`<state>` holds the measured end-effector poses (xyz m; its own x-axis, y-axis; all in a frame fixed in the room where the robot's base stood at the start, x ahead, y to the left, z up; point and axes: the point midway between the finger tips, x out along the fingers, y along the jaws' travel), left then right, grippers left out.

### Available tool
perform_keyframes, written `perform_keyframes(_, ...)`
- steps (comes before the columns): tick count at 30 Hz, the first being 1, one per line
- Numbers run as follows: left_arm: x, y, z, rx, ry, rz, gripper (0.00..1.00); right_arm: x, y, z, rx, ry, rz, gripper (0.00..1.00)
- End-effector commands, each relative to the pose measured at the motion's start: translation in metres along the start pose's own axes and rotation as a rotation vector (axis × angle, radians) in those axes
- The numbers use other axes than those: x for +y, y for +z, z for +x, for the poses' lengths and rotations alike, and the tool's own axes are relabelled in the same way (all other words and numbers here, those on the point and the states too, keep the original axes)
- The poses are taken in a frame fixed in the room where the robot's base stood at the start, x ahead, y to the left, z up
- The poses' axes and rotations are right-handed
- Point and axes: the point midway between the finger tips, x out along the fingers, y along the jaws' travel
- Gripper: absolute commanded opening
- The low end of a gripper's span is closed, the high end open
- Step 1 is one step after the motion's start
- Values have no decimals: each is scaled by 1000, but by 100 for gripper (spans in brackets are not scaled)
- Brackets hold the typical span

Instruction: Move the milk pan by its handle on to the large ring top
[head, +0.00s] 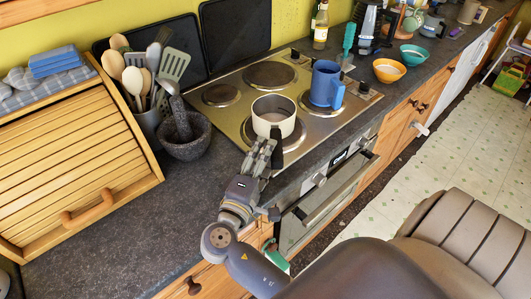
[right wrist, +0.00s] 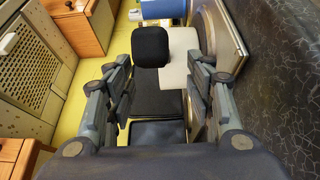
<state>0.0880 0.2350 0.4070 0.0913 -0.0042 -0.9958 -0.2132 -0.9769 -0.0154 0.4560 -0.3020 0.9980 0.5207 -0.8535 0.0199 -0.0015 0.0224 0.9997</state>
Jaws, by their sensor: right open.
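The milk pan (head: 289,126), cream outside with a steel inside, stands upright over the front-left ring (head: 248,134) of the steel hob. Its dark handle points to the counter's front. My right gripper (head: 264,148) is at the handle. In the right wrist view, my open right gripper (right wrist: 161,72) has the black handle (right wrist: 150,46) between and just past its fingertips, apart from both. The pale pan wall (right wrist: 181,70) shows behind the handle. A large ring (head: 270,75) at the back is bare. My left gripper is out of view.
A blue mug (head: 326,85) stands on the right-hand ring, close to the pan. A small back-left ring (head: 220,95) is bare. A mortar (head: 185,142) with pestle and a utensil pot (head: 149,122) stand left of the hob. Orange (head: 389,70) and teal (head: 413,55) bowls stand right.

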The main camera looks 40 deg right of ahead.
Motion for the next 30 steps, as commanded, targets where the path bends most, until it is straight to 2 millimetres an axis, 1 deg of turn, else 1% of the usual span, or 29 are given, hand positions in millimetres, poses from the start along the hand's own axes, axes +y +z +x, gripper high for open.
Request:
perform_keyframes(15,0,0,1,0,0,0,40,0,0,-21,1,0,0,49)
perform_keyframes(30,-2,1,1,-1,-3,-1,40,0,0,-25,0,0,0,49)
